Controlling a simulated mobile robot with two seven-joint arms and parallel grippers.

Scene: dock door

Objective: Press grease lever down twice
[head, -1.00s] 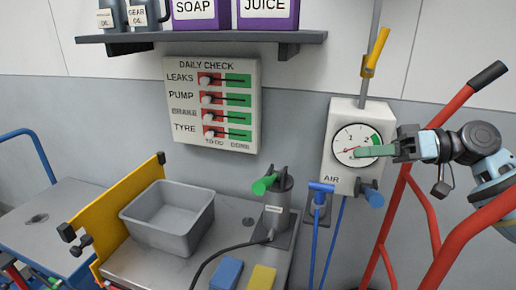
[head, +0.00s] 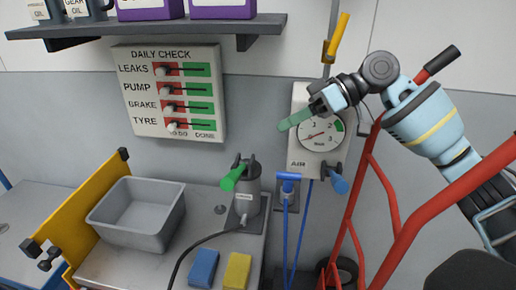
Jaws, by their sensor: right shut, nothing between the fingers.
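The grease pump (head: 246,196) is a grey cylinder standing on the bench at the wall side. Its lever has a green grip (head: 233,178) that points to the left and slightly down toward me. My right gripper (head: 284,127) is shut and empty, its green fingers pointing left. It is in front of the left edge of the air gauge box, above and to the right of the pump, apart from the lever. My left gripper is not in view.
A grey bin (head: 138,214) and a yellow panel (head: 98,213) are left of the pump. Blue (head: 204,268) and yellow (head: 237,271) blocks lie in front. The air gauge box (head: 318,130), blue T-handle (head: 288,177) and red hand truck (head: 405,225) are on the right. A shelf (head: 150,26) hangs above.

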